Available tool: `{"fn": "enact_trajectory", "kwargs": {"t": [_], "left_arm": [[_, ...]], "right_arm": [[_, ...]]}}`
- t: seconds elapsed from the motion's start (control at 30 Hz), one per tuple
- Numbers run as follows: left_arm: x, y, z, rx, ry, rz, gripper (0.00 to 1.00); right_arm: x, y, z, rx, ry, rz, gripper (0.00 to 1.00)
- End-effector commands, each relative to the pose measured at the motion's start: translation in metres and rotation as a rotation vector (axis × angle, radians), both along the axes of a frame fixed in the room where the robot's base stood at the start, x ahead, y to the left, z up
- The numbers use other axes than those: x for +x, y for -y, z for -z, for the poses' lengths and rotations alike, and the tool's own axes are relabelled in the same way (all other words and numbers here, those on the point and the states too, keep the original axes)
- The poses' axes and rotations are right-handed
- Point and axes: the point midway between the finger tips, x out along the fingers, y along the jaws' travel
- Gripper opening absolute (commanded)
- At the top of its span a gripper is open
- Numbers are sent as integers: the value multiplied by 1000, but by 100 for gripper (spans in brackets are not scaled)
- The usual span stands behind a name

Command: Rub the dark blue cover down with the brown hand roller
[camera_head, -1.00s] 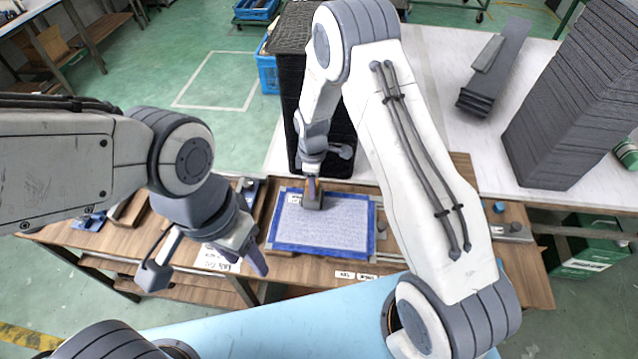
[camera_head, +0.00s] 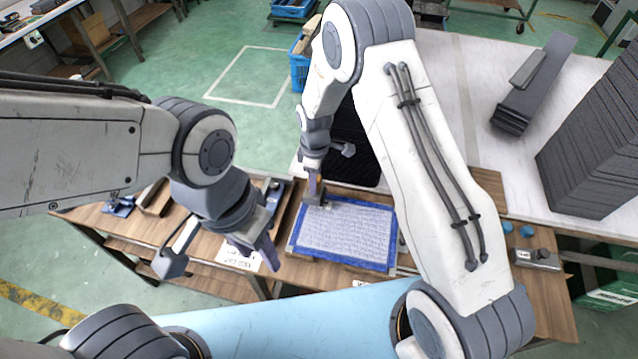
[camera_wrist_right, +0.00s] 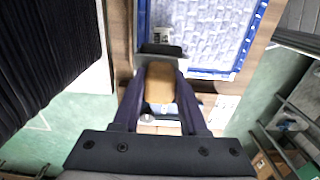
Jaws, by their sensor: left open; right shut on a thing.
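The cover (camera_head: 347,262) shows a dark blue border around a pale, wrinkled-looking middle (camera_head: 345,230). It lies flat on a wooden bench; its blue edge also shows in the right wrist view (camera_wrist_right: 250,35). My right gripper (camera_head: 314,182) is shut on the brown roller handle (camera_wrist_right: 160,82). The roller's dark head (camera_wrist_right: 160,50) is at the cover's far left corner; whether it touches the surface is unclear. A small pale label (camera_wrist_right: 163,35) lies just beyond the head. My left gripper (camera_head: 258,250) is open and empty, left of the cover.
A dark ribbed tray (camera_head: 350,155) stands behind the cover. A tall dark stack (camera_head: 595,150) is on the white table at right. A metal block (camera_head: 537,258) and blue caps (camera_head: 527,231) lie on the bench at right. A paper label (camera_head: 240,256) is below my left gripper.

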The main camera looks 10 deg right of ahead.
Motion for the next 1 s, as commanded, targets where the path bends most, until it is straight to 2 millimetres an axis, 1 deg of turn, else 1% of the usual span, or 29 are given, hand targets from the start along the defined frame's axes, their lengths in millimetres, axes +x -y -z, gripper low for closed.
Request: {"fn": "enact_trajectory", "kwargs": {"t": [0.03, 0.53, 0.67, 1.0], "left_arm": [[0, 0, -7, 0, 0, 0, 50], [0, 0, -38, 0, 0, 2, 50], [0, 0, -41, 0, 0, 2, 50], [0, 0, -40, 0, 0, 3, 50]], "right_arm": [[-1, -2, -7, -1, -4, -4, 0], [-1, -2, -51, -1, -3, -4, 0], [-1, -2, -56, -1, -3, -4, 0], [-1, -2, -55, -1, -3, -4, 0]]}}
